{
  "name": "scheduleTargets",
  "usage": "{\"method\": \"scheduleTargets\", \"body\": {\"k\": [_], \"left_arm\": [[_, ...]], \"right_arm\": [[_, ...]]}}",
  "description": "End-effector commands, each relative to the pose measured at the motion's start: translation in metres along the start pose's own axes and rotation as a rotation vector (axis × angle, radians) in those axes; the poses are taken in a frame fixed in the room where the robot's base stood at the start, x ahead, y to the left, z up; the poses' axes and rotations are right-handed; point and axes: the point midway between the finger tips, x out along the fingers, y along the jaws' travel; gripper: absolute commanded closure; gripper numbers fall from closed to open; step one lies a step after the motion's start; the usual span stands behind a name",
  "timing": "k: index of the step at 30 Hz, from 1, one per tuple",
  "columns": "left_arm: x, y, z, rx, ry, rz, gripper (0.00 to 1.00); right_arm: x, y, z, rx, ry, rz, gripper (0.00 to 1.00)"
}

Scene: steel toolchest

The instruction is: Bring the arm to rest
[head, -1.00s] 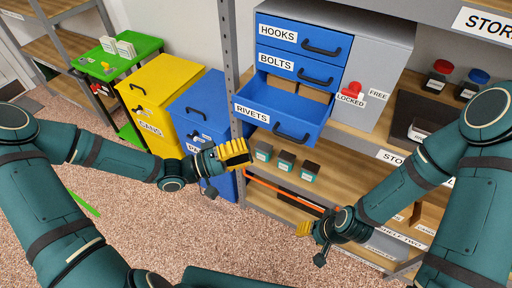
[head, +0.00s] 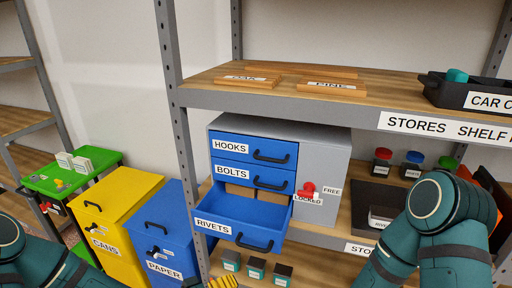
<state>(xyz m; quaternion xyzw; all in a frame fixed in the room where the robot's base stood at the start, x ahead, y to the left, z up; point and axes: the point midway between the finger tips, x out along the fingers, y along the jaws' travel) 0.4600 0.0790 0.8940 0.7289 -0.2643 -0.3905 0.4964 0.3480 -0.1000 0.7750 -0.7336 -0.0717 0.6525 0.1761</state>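My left arm (head: 45,262) shows at the lower left edge. A yellow ridged finger piece of my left gripper (head: 222,282) just shows at the bottom edge, below the open drawer; the rest is cut off, so I cannot tell its opening. My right arm (head: 425,240) comes in at the lower right, in front of the shelf. My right gripper is out of view. The grey toolchest (head: 335,142) stands on the shelf. Its RIVETS drawer (head: 240,222) is pulled out, while HOOKS (head: 250,149) and BOLTS (head: 252,175) are shut. A red lock handle (head: 307,189) sits between LOCKED and FREE.
A yellow CANS bin (head: 105,215) and a blue PAPER bin (head: 165,235) stand left of the rack. A green table (head: 75,178) is behind them. The upper shelf (head: 215,88) holds wooden plaques and a black tray (head: 465,98). Several small boxes (head: 255,268) sit below the drawer.

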Motion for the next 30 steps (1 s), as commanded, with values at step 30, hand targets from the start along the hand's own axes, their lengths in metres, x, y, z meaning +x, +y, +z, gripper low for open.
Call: {"method": "scheduleTargets", "body": {"k": [30], "left_arm": [[-0.042,-0.119,0.106,0.190,-0.371,-0.824,0.59]], "right_arm": [[0.000,0.000,0.000,0.000,0.000,0.000,0.53]]}}
